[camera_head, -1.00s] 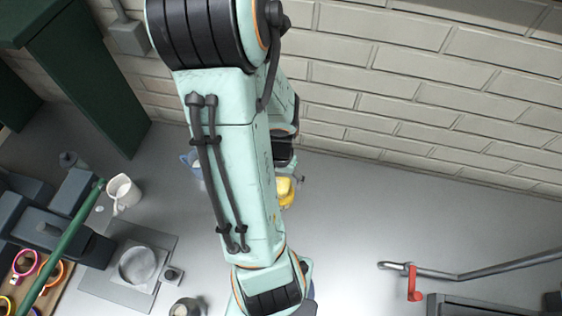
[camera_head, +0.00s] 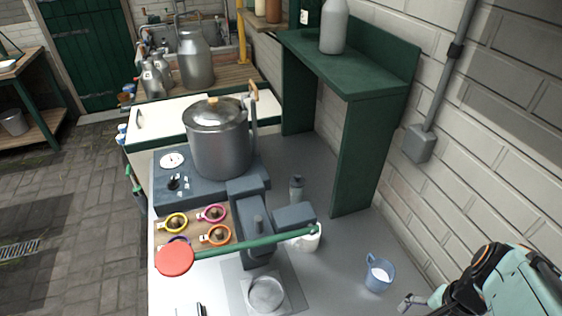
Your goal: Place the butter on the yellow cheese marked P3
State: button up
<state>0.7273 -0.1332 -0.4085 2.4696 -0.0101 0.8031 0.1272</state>
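I see neither the butter nor the yellow cheese marked P3 in the current head view. My arm (camera_head: 520,292) enters at the lower right corner, with black joints and pale green links. A small grey and pale piece (camera_head: 410,302) shows beside it at the bottom edge. I cannot tell whether that piece is my gripper, or whether the fingers are open or shut.
A blue jug (camera_head: 379,273) stands close to my arm. A white jug (camera_head: 306,239) is partly behind a green-handled press lever (camera_head: 262,242). A large pot (camera_head: 219,140) stands on a scale. A green shelf (camera_head: 350,72) rises behind. The grey counter between the jugs is clear.

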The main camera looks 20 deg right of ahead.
jog(key=w+a+r+n, duration=0.3)
jog(key=w+a+n, duration=0.4)
jog(key=a, duration=0.4)
jog(key=s+a+r+n, duration=0.2)
jog(key=s+a+n, duration=0.1)
jog(key=a+n, duration=0.5)
jog(key=shift+s+a+r+n+g, duration=0.15)
jog(key=shift+s+a+n+g, duration=0.2)
jog(key=shift+a, duration=0.2)
